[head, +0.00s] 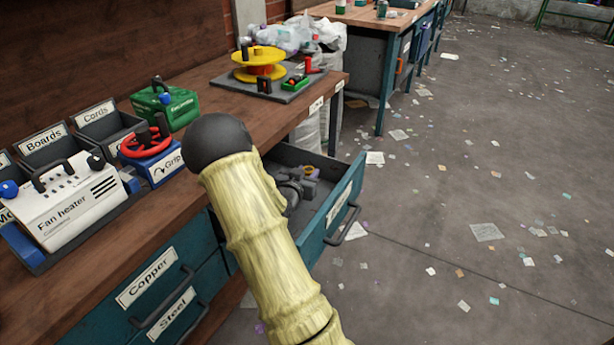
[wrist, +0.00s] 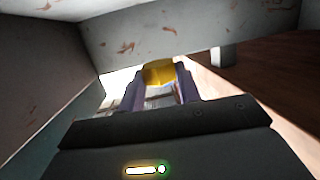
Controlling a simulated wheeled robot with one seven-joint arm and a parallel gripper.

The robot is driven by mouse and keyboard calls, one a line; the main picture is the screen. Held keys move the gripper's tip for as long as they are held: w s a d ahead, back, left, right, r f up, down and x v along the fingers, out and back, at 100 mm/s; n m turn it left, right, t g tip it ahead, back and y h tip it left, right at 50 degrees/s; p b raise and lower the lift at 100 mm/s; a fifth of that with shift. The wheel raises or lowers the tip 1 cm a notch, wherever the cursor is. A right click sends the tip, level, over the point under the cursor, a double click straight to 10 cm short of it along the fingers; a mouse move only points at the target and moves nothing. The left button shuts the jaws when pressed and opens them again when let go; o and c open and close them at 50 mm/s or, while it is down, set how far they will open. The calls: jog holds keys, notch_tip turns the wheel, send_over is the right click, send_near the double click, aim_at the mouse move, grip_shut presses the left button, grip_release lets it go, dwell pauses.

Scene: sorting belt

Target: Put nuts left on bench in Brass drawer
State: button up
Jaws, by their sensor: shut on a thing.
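An open teal drawer (head: 338,215) sticks out from under the bench, with a label on its front that I cannot read. My gripper (head: 307,173) is inside or just over this drawer, partly hidden behind my own arm. In the wrist view my gripper (wrist: 160,88) is shut on a yellow, brass-coloured nut (wrist: 158,71), close to grey drawer walls. I cannot tell whether the nut touches the drawer floor. No loose nut can be made out on the bench top (head: 205,95); my arm hides part of it.
Closed Copper (head: 145,285) and Steel (head: 172,312) drawers are left of the open one. A yellow reel (head: 265,57) rests on a grey board farther back. Scraps litter the floor.

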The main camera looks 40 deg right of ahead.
jog(key=shift+f, duration=0.35)
jog(key=shift+f+b, duration=0.25)
jog(key=shift+b, duration=0.2)
jog(key=o, duration=1)
